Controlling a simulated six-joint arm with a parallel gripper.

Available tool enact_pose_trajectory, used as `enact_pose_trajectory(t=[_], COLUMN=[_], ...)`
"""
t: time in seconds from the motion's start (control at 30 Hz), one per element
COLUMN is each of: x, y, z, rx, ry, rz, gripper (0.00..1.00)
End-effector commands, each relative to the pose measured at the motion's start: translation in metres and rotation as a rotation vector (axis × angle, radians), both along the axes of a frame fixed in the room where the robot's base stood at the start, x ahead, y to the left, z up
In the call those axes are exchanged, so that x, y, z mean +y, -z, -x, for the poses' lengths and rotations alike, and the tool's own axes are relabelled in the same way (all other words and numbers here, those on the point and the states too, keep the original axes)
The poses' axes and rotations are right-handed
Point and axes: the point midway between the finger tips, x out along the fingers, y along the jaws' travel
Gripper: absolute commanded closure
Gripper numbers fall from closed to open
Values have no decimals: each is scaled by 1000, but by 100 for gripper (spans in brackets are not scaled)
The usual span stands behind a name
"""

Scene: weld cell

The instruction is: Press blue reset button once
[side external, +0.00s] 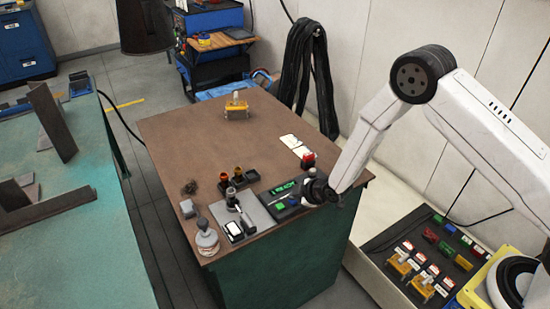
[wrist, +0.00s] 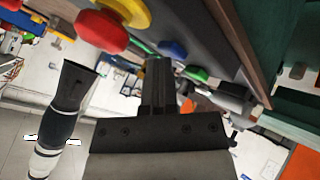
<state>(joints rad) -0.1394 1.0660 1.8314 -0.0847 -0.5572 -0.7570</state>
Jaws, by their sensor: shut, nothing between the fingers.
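The blue reset button (wrist: 172,48) shows in the wrist view as a round blue cap on a dark panel. My gripper (wrist: 158,62) is shut and empty, its fingertips just short of the blue button in the picture. I cannot tell whether they touch it.
In the wrist view, a red button (wrist: 100,30), a yellow part (wrist: 128,10) and a green button (wrist: 195,73) lie near the blue one. In the side view, a black-and-orange rack (side external: 237,178) and a white jar (side external: 207,238) stand left on the brown bench (side external: 185,140).

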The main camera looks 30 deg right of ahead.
Motion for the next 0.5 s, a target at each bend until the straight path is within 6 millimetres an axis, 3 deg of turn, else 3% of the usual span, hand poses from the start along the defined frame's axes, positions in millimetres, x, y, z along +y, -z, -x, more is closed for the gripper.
enact_pose_trajectory(t=[0.5], x=[0], y=[-16], z=[1], rx=[0], ry=[0], rz=[0], gripper=[100])
